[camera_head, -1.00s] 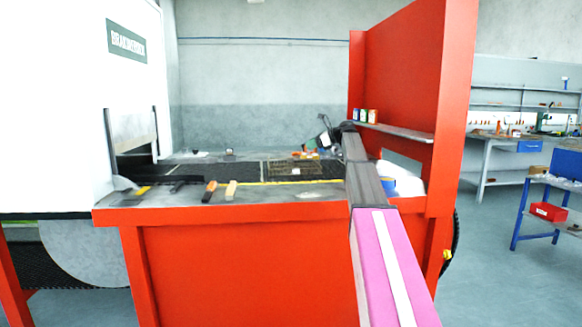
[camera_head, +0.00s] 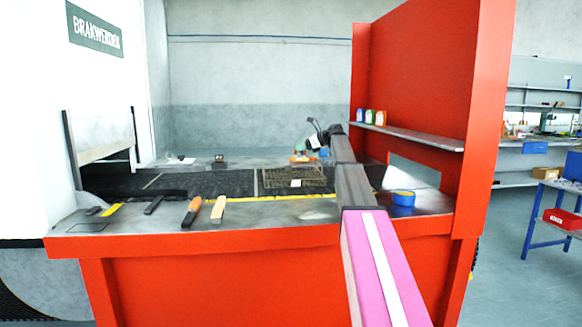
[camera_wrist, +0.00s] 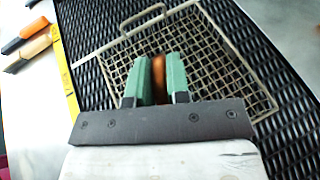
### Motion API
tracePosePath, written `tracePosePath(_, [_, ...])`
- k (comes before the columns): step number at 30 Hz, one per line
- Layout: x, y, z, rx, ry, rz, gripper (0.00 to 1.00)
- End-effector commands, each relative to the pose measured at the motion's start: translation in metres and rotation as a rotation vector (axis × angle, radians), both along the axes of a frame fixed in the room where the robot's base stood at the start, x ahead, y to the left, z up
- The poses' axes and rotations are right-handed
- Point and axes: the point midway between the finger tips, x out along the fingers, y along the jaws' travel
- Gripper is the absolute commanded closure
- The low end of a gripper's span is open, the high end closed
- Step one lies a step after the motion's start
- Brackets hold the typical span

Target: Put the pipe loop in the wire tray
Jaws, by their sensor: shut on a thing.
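The wire tray (camera_wrist: 226,75) is a rectangular wire-mesh basket with a raised handle. It fills the upper middle of the wrist view and lies on the dark mesh belt. In the head view the wire tray (camera_head: 292,180) lies on the belt, left of my arm. My gripper (camera_wrist: 158,62), with green fingers, is shut on a copper-coloured piece, seen edge-on, which I take to be the pipe loop (camera_wrist: 158,79). The gripper and piece overlap the tray in the wrist view; the height between them is unclear. The rest of the loop is hidden by the fingers.
An orange-handled tool (camera_head: 192,211) and a wooden-handled tool (camera_head: 218,210) lie on the front ledge. A blue tape roll (camera_head: 403,198) sits right of my arm. A tall red panel (camera_head: 425,100) with a shelf stands at the right. Small items lie behind the tray.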

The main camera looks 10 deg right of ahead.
Motion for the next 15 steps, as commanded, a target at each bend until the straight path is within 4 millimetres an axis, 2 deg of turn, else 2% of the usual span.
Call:
tracePosePath(1, [0.013,0.004,-0.005,0.001,0.001,0.001,1.0])
tracePosePath(9, [0.06,0.025,-0.036,0.001,0.0,0.001,1.0])
tracePosePath(15, [0.079,0.035,-0.051,0.001,-0.002,0.0,1.0])
